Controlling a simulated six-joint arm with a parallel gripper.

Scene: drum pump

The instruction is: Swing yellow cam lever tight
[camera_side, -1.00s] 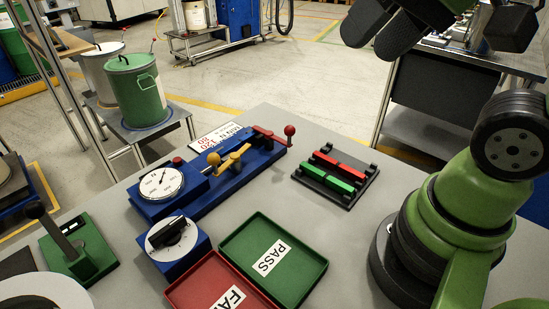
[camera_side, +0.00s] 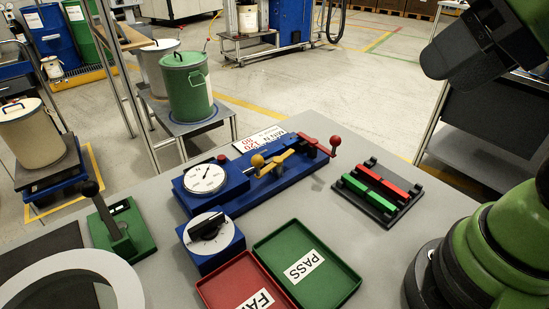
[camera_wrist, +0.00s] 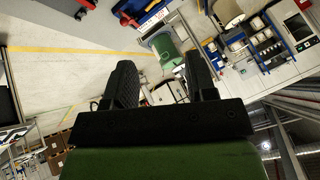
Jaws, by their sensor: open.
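The yellow cam lever (camera_side: 273,164) is on the blue fixture (camera_side: 230,202) in the side view. Its ball knob points left, toward the round white dial gauge (camera_side: 205,179). A red lever (camera_side: 316,146) with a red ball knob sits at the right end of the same fixture. My gripper shows in the wrist view (camera_wrist: 163,78) with two dark fingers spread apart and nothing between them. In the side view only a dark part of my arm's end shows at the top right, well apart from the lever; its fingertips cannot be made out.
A black rack (camera_side: 378,192) with red and green bars stands right of the fixture. A blue box with a black knob (camera_side: 210,241), a green PASS tray (camera_side: 335,284) and a red tray (camera_side: 236,279) lie in front. A green hand-lever device (camera_side: 120,228) stands left.

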